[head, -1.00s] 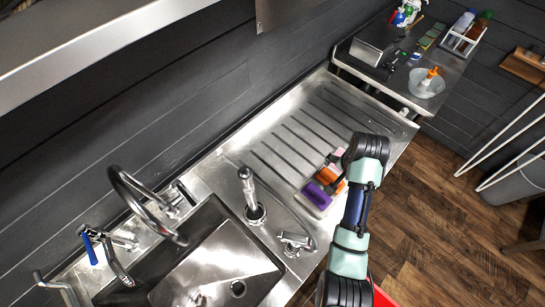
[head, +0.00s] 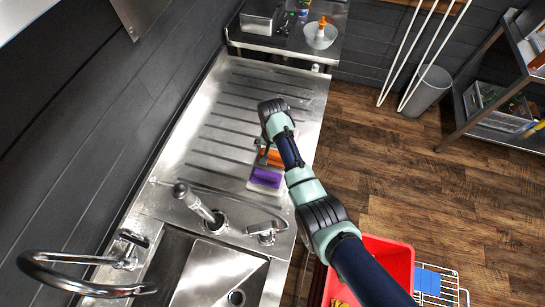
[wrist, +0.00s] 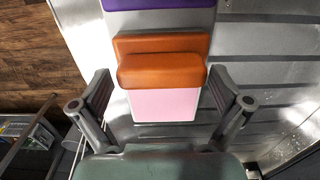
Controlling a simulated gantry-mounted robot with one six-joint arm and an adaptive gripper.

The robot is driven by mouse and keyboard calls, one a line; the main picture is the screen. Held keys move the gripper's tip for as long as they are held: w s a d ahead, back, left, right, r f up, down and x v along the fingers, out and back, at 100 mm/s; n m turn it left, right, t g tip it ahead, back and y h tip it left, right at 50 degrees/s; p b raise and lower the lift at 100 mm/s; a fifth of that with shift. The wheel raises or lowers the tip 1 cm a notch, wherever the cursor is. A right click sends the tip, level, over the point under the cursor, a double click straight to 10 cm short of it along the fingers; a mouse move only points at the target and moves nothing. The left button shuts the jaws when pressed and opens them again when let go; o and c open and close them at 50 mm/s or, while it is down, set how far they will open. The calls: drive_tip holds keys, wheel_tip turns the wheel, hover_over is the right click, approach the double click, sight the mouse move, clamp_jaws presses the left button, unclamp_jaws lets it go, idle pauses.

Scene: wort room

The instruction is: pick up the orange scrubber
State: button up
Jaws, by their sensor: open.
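The orange scrubber (wrist: 162,70) lies on the steel drainboard (head: 215,125), seen in the wrist view ahead of my gripper, with its raised grip bar toward me. In the head view the orange scrubber (head: 271,158) is partly hidden by my arm. A purple scrubber (head: 265,178) lies beside it, and its edge shows in the wrist view (wrist: 160,4). A pale pink block (wrist: 164,105) lies on the near side of the orange one. My gripper (wrist: 160,88) is open, with one finger on each side of the orange scrubber and pink block, apparently touching neither.
The sink basin (head: 215,275), tall faucet (head: 60,262) and smaller taps stand at the lower left. A raised steel shelf (head: 290,35) with a bowl (head: 321,36) is behind the drainboard. A red crate (head: 385,262) is at lower right. The left drainboard is clear.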

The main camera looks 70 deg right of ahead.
drive_tip(key=shift+f, duration=0.55)
drive_tip(key=c, duration=0.9)
drive_tip(key=shift+r, duration=0.1)
wheel_tip(320, 180, up, 20)
drive_tip(key=p, duration=0.8)
